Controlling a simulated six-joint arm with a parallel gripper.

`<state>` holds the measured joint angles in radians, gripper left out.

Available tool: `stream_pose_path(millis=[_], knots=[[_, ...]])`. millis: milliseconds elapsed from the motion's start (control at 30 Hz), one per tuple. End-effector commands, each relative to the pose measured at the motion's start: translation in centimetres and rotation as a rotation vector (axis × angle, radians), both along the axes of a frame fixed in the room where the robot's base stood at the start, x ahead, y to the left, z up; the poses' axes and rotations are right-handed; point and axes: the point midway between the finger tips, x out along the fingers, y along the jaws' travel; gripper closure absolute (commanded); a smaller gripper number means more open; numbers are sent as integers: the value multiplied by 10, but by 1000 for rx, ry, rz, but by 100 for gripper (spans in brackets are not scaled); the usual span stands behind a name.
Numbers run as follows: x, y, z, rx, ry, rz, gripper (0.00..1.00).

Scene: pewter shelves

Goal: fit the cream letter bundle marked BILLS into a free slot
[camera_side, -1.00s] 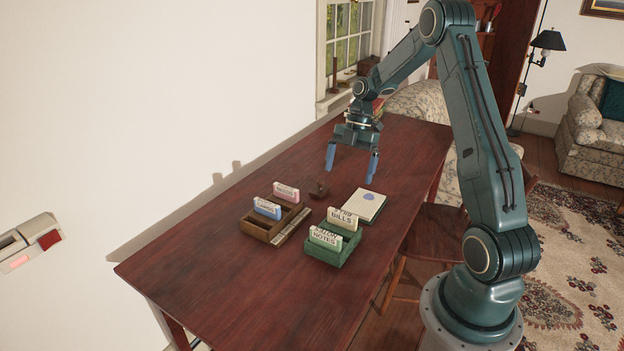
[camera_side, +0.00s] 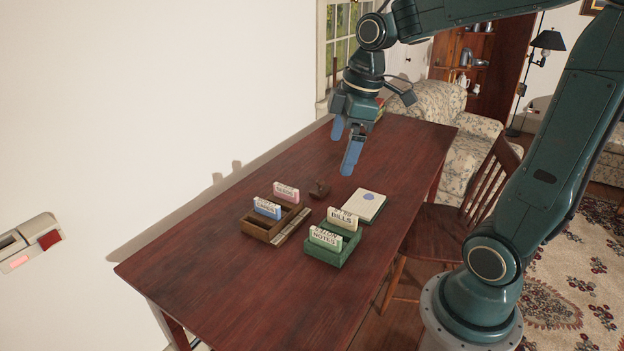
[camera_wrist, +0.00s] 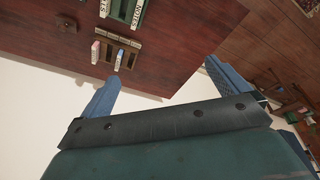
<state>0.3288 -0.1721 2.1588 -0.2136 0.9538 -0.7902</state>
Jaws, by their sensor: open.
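The cream letter bundle marked BILLS (camera_side: 342,219) stands upright in the rear part of a green box (camera_side: 345,254). A cream bundle marked NOTES (camera_side: 325,239) stands in front of it in the same box. To the left, a brown wooden rack (camera_side: 273,238) holds a blue-edged bundle (camera_side: 267,208) and a pink-edged bundle (camera_side: 286,192); open compartments show in its front and right parts. My gripper (camera_side: 344,148) is open and empty, high above the table behind both holders. In the wrist view the rack (camera_wrist: 130,42) lies beyond my spread fingers (camera_wrist: 160,77).
A cream pad with a blue spot (camera_side: 364,206) lies right of the rack, behind the green box. A small dark-brown object (camera_side: 319,190) stands behind the rack. The dark red table (camera_side: 220,285) is clear at the front left. A wooden chair (camera_side: 462,206) stands at its right edge.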

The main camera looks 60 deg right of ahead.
Motion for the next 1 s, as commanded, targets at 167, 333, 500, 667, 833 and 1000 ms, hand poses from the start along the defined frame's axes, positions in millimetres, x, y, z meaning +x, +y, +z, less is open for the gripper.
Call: stream_pose_path(millis=[167,333,500,667,833,1000], knots=[[-30,25,13,10,-65,-155,0],[-60,43,18,42,-124,-308,0],[-89,55,18,93,-185,-453,0],[-107,60,15,142,-225,-559,0],[-116,61,13,170,-244,-614,0],[-118,62,12,175,-245,-624,0]])
